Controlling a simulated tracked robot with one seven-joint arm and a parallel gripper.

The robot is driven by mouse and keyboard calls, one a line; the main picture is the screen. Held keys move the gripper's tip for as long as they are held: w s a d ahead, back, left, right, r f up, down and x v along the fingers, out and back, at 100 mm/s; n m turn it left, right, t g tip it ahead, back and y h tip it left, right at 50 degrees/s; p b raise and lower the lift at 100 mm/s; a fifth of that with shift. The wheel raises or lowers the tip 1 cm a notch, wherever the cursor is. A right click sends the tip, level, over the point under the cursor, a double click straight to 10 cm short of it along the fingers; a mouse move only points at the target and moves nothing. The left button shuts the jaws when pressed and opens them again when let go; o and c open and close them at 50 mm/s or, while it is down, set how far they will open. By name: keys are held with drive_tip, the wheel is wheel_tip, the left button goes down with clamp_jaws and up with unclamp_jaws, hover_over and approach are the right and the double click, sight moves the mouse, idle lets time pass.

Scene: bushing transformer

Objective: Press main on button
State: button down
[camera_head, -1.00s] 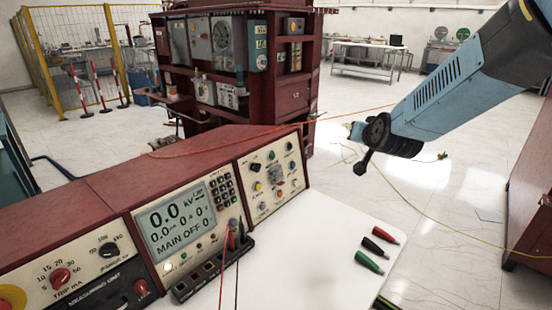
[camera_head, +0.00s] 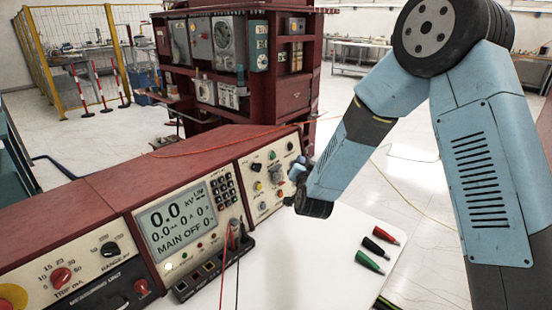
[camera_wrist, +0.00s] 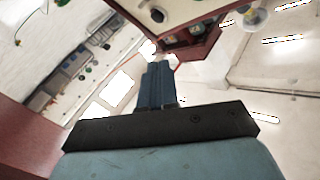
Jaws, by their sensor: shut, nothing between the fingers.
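The control console (camera_head: 150,190) has a dark red casing, and its screen (camera_head: 177,222) reads 0.0 kV and "MAIN OFF". Its right-hand panel (camera_head: 262,205) carries several small coloured knobs and buttons, including a yellow one (camera_head: 258,186). Labels there are too small to read, so I cannot tell which is the main on button. My gripper (camera_head: 297,171) is beside the right edge of this panel, partly hidden by my wrist; I cannot tell whether it touches. In the wrist view its fingers (camera_wrist: 158,72) are together and empty.
Green, black and red plugs (camera_head: 375,247) lie on the white tabletop (camera_head: 310,265) right of the console. Red and black leads (camera_head: 229,255) rise from the console's front sockets. A tall red cabinet (camera_head: 292,97) stands behind. A yellow fence (camera_head: 62,60) is at the back left.

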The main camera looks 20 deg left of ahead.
drive_tip(key=shift+a, duration=0.1)
drive_tip(key=w+a+f, duration=0.2)
drive_tip(key=w+a, duration=0.1)
drive_tip(key=a, duration=0.4)
drive_tip(key=shift+w+a, duration=0.15)
drive_tip(key=shift+a, duration=0.2)
drive_tip(key=shift+a, duration=0.1)
idle(2.2)
drive_tip(key=shift+w+a, duration=0.25)
drive_tip(key=shift+w, duration=0.05)
drive_tip(key=shift+w+a+f, duration=0.15)
drive_tip(key=shift+a, duration=0.3)
idle(0.8)
drive_tip(key=shift+d, duration=0.15)
drive_tip(key=shift+s+d+r, duration=0.2)
drive_tip(key=shift+s+d, duration=0.15)
drive_tip(key=shift+d, duration=0.35)
drive_tip(key=shift+s+d+r, duration=0.2)
drive_tip(key=shift+s+d, duration=0.1)
drive_tip(key=shift+d, duration=0.45)
drive_tip(key=shift+s+d+r, duration=0.2)
drive_tip(key=shift+s+d, duration=0.1)
drive_tip(key=shift+d, duration=0.45)
drive_tip(key=shift+s+d+r, duration=0.2)
drive_tip(key=shift+s+d, duration=0.1)
drive_tip(key=shift+d, duration=0.45)
